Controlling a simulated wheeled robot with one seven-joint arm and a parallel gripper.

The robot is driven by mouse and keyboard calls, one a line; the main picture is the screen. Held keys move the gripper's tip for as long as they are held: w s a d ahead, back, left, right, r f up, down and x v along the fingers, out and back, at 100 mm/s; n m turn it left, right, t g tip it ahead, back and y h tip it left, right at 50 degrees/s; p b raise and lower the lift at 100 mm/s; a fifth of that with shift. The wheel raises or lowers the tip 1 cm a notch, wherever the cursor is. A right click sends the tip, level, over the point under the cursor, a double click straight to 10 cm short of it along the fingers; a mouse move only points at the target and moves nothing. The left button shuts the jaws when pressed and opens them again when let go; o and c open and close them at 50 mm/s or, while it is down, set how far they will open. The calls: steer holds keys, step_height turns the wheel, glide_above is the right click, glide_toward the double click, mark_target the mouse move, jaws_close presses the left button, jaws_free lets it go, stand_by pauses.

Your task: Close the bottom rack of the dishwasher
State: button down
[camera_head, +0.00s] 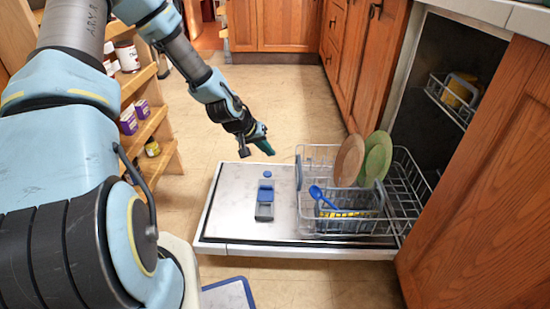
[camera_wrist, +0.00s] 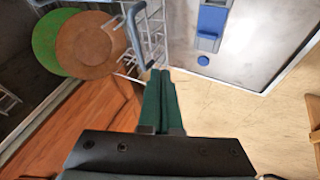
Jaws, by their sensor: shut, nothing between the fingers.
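The bottom rack (camera_head: 305,203) of the dishwasher is pulled out over the lowered door (camera_head: 233,212). It holds a brown plate (camera_head: 349,160), a green plate (camera_head: 377,157) and a cutlery basket (camera_head: 352,222) with a blue utensil (camera_head: 325,197). My gripper (camera_head: 268,150) is shut and empty, above and left of the rack's far front corner. In the wrist view its green fingers (camera_wrist: 160,78) are together, and the rack's front wires (camera_wrist: 150,35) show just beyond their tips. I cannot tell whether they touch. The tub (camera_head: 428,92) is open at the right.
The upper rack (camera_head: 448,103) sits inside the tub with a yellow item. Wooden cabinets (camera_head: 365,60) line the far right, and a wooden panel (camera_head: 480,190) stands at the near right. Wooden shelves (camera_head: 150,128) with jars and boxes stand left. The floor between is clear.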

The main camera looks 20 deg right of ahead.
steer(key=d+f+b, duration=0.2)
steer(key=d+f, duration=0.5)
steer(key=d, duration=0.1)
steer(key=shift+f+b, duration=0.3)
steer(key=shift+b, duration=0.1)
